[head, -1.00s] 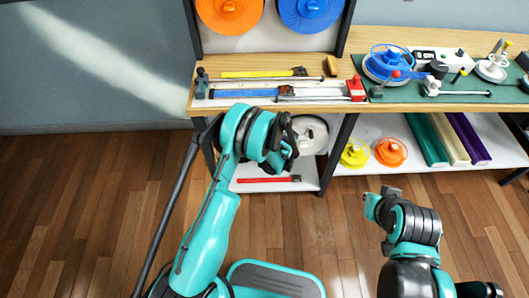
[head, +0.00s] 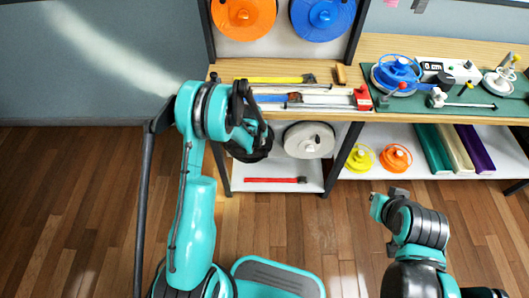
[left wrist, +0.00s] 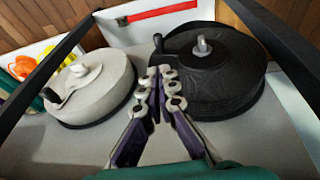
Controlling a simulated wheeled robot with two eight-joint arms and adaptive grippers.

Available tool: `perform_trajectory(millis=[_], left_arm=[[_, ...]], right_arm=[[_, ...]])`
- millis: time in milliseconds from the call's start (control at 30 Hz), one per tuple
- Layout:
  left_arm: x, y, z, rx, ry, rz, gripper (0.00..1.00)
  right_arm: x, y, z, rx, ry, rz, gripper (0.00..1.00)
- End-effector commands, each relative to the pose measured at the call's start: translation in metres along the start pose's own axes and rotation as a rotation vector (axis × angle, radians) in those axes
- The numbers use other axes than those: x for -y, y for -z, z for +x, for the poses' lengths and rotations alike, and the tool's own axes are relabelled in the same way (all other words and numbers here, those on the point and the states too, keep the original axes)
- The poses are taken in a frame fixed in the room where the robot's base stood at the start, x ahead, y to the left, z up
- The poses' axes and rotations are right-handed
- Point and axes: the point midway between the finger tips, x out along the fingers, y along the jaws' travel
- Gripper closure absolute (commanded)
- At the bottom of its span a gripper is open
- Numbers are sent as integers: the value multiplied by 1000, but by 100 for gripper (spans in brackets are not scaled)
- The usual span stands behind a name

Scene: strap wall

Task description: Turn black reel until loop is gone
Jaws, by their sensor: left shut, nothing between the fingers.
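The black reel (head: 262,152) hangs under the bench, partly hidden behind my left arm in the head view. In the left wrist view the black reel (left wrist: 225,75) fills the upper right, with a metal hub pin and a small upright black handle (left wrist: 158,43) at its left rim. My left gripper (left wrist: 165,75) is shut and empty, its tips by the reel's left rim just below the handle; I cannot tell whether they touch. No strap loop can be made out. My right gripper (head: 385,202) is low at the right, away from the reels; its jaws are too small to read.
A white reel (head: 308,140) sits right beside the black one and shows at left in the left wrist view (left wrist: 100,88). A red strap tool (head: 275,180) lies on the shelf below. Dark frame posts (left wrist: 275,35) flank the reels. The bench top (head: 440,112) is above.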

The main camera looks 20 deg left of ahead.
Motion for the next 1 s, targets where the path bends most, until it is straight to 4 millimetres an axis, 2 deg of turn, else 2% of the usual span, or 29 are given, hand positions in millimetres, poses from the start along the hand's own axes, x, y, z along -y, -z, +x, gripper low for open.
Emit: perform_trajectory(millis=[33,100,500,700,1000], left_arm=[[0,-1,16,0,0,0,100],[0,-1,32,0,0,0,100],[0,-1,115,0,1,1,100],[0,0,138,0,1,0,100],[0,0,143,0,1,0,100]], right_arm=[[0,-4,6,0,0,0,100],[0,-8,11,0,0,0,100],[0,-25,35,0,0,0,100],[0,-29,41,0,0,0,100],[0,-30,42,0,0,0,100]])
